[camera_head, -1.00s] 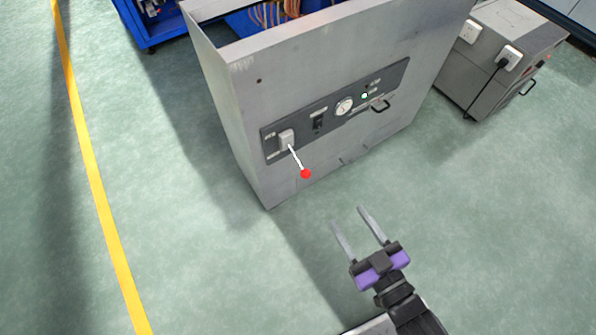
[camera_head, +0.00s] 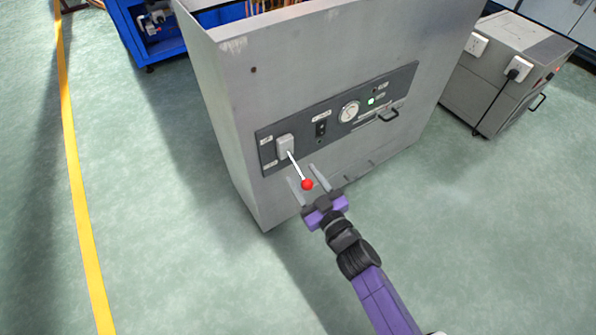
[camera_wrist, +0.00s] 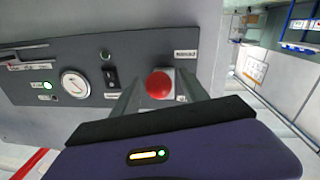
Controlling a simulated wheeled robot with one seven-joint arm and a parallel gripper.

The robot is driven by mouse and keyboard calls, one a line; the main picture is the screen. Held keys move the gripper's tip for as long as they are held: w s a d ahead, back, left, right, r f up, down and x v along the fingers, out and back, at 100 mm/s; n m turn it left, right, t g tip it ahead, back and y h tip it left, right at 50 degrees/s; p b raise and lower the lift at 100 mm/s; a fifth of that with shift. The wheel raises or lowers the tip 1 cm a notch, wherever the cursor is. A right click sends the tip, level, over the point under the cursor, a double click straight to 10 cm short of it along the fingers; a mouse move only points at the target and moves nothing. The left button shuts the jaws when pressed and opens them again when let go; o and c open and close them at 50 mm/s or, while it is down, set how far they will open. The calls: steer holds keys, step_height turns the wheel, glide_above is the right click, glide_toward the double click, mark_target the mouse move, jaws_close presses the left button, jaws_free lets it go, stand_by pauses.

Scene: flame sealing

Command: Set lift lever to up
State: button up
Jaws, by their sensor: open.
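The lift lever is a thin pale rod with a red ball knob (camera_head: 307,184). It comes out of a light grey switch block (camera_head: 285,146) at the left end of the dark panel and slants down to the right in the head view. My gripper (camera_head: 307,178) is open, its two fingers on either side of the lever near the knob. In the wrist view the red knob (camera_wrist: 159,84) shows between the fingers and hides the rod behind it. I cannot tell whether a finger touches the lever.
A grey box unit (camera_head: 500,75) stands at the right. The floor in front is clear.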

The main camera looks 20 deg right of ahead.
mark_target(302, 176)
steer(key=shift+w+a, duration=0.15)
steer(key=shift+w, duration=1.6)
jaws_close()
